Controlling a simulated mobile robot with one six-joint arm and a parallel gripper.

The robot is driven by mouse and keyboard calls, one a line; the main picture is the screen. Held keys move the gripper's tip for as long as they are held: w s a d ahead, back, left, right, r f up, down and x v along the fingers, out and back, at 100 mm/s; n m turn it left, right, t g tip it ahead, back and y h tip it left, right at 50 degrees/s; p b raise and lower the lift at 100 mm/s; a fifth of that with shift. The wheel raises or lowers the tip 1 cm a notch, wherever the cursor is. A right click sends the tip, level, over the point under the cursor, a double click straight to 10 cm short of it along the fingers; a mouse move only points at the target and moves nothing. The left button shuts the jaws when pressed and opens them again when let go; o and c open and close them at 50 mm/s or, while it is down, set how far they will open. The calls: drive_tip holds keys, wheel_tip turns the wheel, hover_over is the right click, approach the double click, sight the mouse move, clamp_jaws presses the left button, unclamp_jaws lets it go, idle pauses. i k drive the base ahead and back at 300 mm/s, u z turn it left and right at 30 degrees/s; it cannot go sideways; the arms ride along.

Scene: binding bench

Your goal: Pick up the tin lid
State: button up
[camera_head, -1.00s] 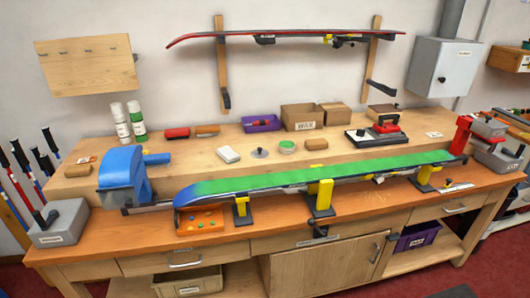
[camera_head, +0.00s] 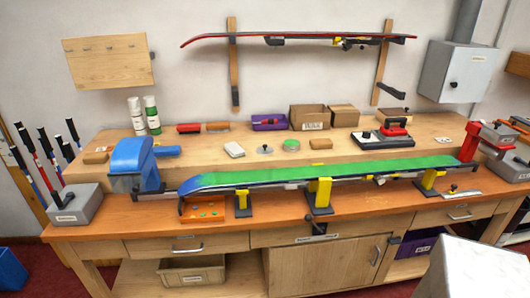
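The tin lid (camera_head: 265,150) looks like a small grey disc with a dark knob on top. It lies flat on the raised back part of the bench. An open tin with green contents (camera_head: 291,146) sits just to its right, apart from it. A white block (camera_head: 234,150) lies to its left. My gripper is not in view. Nothing touches or covers the lid.
A ski with a green base (camera_head: 330,171) is clamped along the bench in front of the lid. A purple bin (camera_head: 269,122) and cardboard boxes (camera_head: 310,117) stand behind. A red-handled tool (camera_head: 394,128) is to the right. A blue machine (camera_head: 135,163) stands left.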

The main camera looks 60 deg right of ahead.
sight(264, 150)
drive_tip(key=u, duration=0.9)
drive_tip(key=k, duration=0.15)
drive_tip(key=z, duration=1.7)
drive_tip(key=i, duration=0.3)
drive_tip(key=u, duration=0.7)
drive_tip(key=k, duration=0.15)
drive_tip(key=z, duration=2.2)
